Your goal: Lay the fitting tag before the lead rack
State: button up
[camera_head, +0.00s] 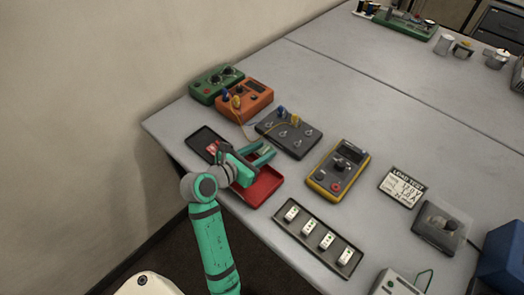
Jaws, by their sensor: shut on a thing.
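My gripper (265,153), with teal fingers, is over the far edge of a red tray (265,187) at the left of the table. It is shut on a small pale thing, mostly hidden by the fingers; I cannot tell whether this is a fitting tag. A dark tray (285,222) at the front holds several small white tags (326,241) in a row. No rack is plainly labelled as the lead rack. A dark board (291,143) with sockets and a yellow lead lies just beyond my gripper.
A yellow meter (322,184) stands right of the board. An orange box (247,108) and a green box (206,91) stand at the back left. A "LOAD TEST" card (402,187) and a clear-lidded case (427,240) lie to the right. The table's far middle is clear.

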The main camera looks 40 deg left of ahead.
jog(key=o, duration=1)
jog(key=shift+f, duration=0.8)
jog(key=shift+d, duration=0.1)
jog(key=shift+r, duration=0.6)
jog(key=v, duration=0.8)
jog(key=r+v, duration=0.1)
jog(key=v, duration=0.3)
jog(key=shift+w, duration=0.1)
